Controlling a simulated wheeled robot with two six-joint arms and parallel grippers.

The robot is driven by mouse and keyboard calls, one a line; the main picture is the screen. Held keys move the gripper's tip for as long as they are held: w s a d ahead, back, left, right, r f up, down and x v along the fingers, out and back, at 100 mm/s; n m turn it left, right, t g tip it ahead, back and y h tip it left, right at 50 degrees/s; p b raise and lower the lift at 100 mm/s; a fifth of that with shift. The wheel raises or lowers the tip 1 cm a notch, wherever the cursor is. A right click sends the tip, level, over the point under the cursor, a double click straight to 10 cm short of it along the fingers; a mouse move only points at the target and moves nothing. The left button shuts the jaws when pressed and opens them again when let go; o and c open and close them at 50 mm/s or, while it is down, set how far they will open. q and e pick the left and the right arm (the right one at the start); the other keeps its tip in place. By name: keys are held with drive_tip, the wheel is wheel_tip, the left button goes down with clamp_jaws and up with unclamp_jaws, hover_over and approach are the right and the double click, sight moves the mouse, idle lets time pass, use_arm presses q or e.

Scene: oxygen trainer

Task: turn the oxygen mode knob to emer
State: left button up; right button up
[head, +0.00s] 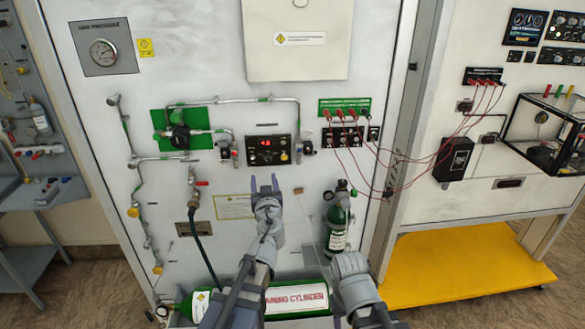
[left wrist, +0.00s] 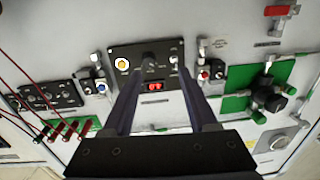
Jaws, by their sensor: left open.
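A black control panel (head: 258,156) is on the white wall board, just beyond my left gripper (head: 265,181). It carries a red display (head: 266,143) and a yellow-orange round control (head: 284,157). The left wrist view shows the panel (left wrist: 124,50) upside down, with a dark knob (left wrist: 150,59) in its middle and the red display (left wrist: 155,87) below. My left gripper is open; its two fingers (left wrist: 159,66) reach toward the panel either side of the knob, seemingly apart from it. The panel's lettering is too small to read, so I cannot tell the knob's setting.
A green plate with a valve (head: 180,136) and piping lie left of the panel. Red leads (head: 352,137) hang at the right. A green bottle (head: 337,228) and a training cylinder (head: 285,299) are below. My right arm is low at the right; its fingers do not show.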

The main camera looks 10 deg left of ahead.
sight(268, 162)
use_arm(q)
drive_tip(key=shift+m+t+h, duration=0.3)
drive_tip(key=shift+h, duration=0.3)
drive_tip(key=shift+d+r+x, duration=0.1)
drive_tip(key=shift+d+x, duration=0.15)
drive_tip(key=shift+x, duration=1.15)
drive_tip(key=shift+d+r+x, duration=0.1)
drive_tip(key=shift+d+x, duration=0.1)
drive_tip(key=shift+x, duration=1.15)
drive_tip(key=shift+d+r+x, duration=0.1)
drive_tip(key=shift+d+x, duration=0.15)
drive_tip(key=shift+x, duration=1.15)
drive_tip(key=shift+w, duration=0.15)
clamp_jaws()
